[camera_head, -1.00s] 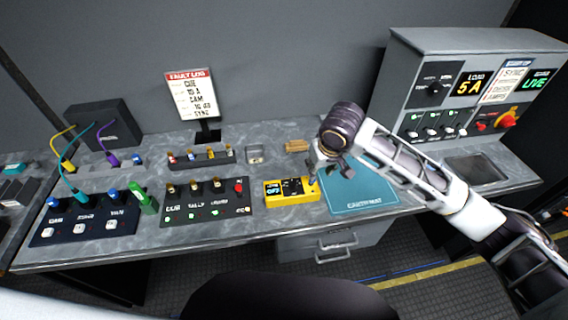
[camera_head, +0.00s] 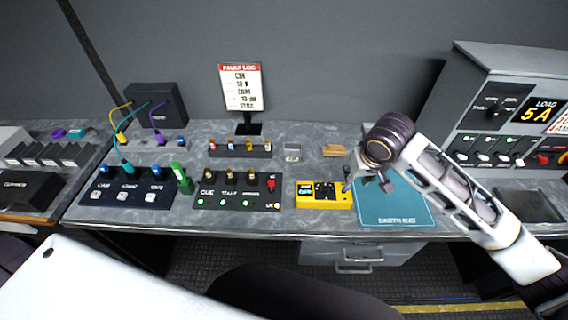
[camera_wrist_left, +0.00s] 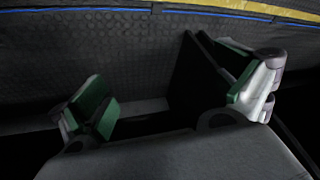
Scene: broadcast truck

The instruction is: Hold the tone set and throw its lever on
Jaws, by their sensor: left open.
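The yellow tone set (camera_head: 323,196) lies on the grey desktop, its small screen reading OFF. A slim grey piece stands at its right end; I cannot tell whether this is the lever or a fingertip. My right gripper (camera_head: 369,181) is just right of the set, over the left part of the teal mat, its fingers seemingly apart with nothing visible between them. Whether it touches the set is unclear. My left gripper is out of the head view. In the left wrist view my left gripper (camera_wrist_left: 168,103) is open and empty, its green-padded fingers wide apart above the dark floor.
The teal earth mat (camera_head: 395,212) lies right of the set. A dark switch panel (camera_head: 238,192) stands close on its left, with a patch box (camera_head: 127,187) beyond. Behind are a wooden block (camera_head: 335,151) and a fault log sign (camera_head: 241,88). A drawer (camera_head: 357,252) is below.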

